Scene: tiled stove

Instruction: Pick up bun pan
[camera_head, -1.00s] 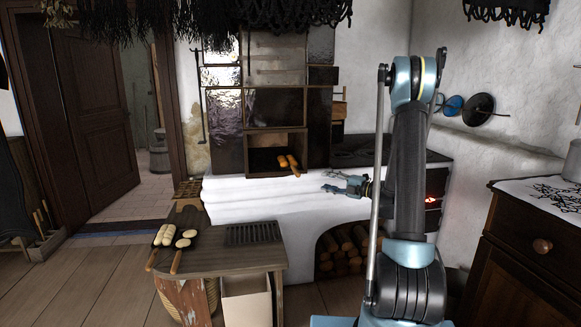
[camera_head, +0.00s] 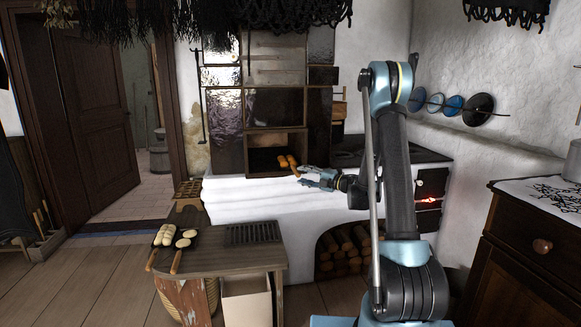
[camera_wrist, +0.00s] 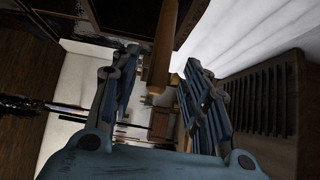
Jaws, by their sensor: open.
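A dark pan with browned buns (camera_head: 284,160) sits in the open oven niche of the stove. Its light wooden handle (camera_head: 297,173) sticks out at the front. My gripper (camera_head: 303,177) is open, just right of this handle. In the wrist view my gripper (camera_wrist: 161,62) has its fingers spread, with a brown wooden handle-like piece (camera_wrist: 158,66) between them in the picture. Contact cannot be told.
The white stove ledge (camera_head: 250,195) lies below the niche, clear of objects. The low wooden table (camera_head: 225,262) is at front left, with a dark slotted grate (camera_head: 252,233) on it. Firewood (camera_head: 345,245) fills the arch beneath the ledge.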

